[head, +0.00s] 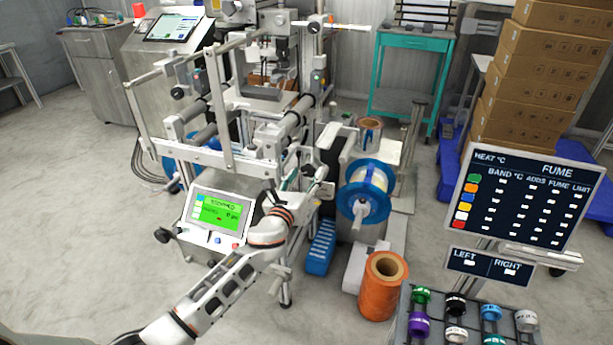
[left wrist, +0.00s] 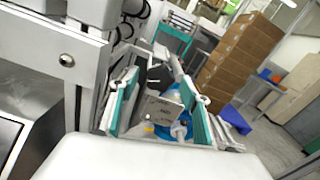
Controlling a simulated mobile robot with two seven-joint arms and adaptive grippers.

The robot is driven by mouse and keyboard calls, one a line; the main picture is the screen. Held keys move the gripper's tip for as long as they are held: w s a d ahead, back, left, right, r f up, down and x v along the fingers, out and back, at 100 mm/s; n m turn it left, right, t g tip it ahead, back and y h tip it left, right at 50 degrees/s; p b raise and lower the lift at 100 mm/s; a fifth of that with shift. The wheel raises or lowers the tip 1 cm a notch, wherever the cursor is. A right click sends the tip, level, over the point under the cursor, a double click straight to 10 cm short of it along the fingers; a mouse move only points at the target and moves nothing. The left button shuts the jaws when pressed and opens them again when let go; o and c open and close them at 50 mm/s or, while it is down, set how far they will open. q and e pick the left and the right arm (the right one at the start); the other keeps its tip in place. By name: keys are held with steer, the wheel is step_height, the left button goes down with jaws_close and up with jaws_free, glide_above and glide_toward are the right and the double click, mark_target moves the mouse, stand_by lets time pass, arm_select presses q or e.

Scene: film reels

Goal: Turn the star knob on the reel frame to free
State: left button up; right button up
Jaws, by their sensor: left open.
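The reel frame carries a blue-flanged reel (head: 367,190) of pale film right of the machine's middle in the head view. A pale hub piece (head: 359,211) sticks out at its front; I cannot tell for sure if it is the star knob or how it is turned. In the left wrist view my left gripper (left wrist: 160,115) is open, teal pads apart and nothing held. Between and beyond them show a grey plate (left wrist: 161,108) with small unreadable marks and blue reel parts (left wrist: 187,133). My right gripper is out of view.
A green-screen panel (head: 219,213) stands beside my left arm. The FUME board (head: 525,200) and a rack of coloured rings (head: 455,310) are at right. Floor at left is clear.

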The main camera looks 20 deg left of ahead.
arm_select(q)
steer(key=shift+w, duration=0.2)
steer(key=shift+r, duration=0.1)
steer(key=shift+c, duration=0.5)
steer(key=c, duration=1)
